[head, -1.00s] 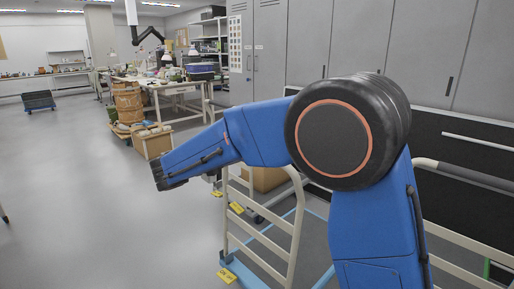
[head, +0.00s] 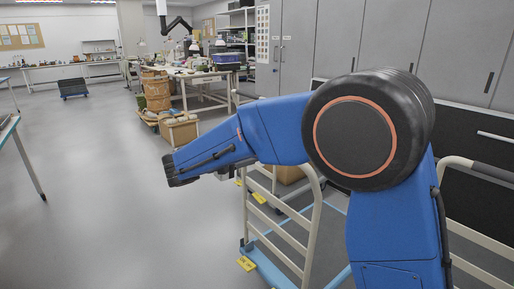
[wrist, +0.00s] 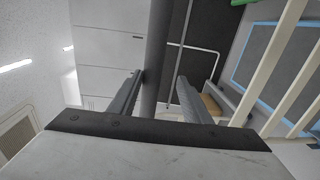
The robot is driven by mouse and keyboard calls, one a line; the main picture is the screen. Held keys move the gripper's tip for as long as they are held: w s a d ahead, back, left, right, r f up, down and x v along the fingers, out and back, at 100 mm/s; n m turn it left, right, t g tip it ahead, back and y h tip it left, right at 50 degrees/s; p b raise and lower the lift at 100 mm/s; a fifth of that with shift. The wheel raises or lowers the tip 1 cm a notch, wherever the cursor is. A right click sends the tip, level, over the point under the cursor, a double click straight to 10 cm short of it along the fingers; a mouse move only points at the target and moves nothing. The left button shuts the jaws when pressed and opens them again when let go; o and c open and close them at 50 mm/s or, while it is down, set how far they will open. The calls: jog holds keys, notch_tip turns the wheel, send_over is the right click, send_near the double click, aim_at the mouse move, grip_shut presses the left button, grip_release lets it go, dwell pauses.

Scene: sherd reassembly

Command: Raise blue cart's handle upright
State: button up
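The cart (head: 262,262) stands at lower centre right in the head view. It has a light-blue-edged grey deck and cream tubular rails. One cream rail frame (head: 316,226) stands at its left end. Another rail with a dark grip (head: 494,172) is at the right; my arm hides the middle between them. Which of these is the handle, I cannot tell. Cream bars (wrist: 292,62) and a blue edge also show in the wrist view. My gripper (head: 173,172) is left of the cart, above open floor. In the wrist view its fingers (wrist: 160,92) are apart, with nothing clearly held.
Grey cabinets (head: 385,35) line the back right. A small dark blue dolly (head: 73,88) is far left. A table (head: 8,128) edges in at left. The left floor is clear.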

jog(key=shift+r, duration=0.15)
jog(key=v, duration=1.7)
jog(key=shift+a, duration=0.15)
jog(key=shift+s, duration=0.15)
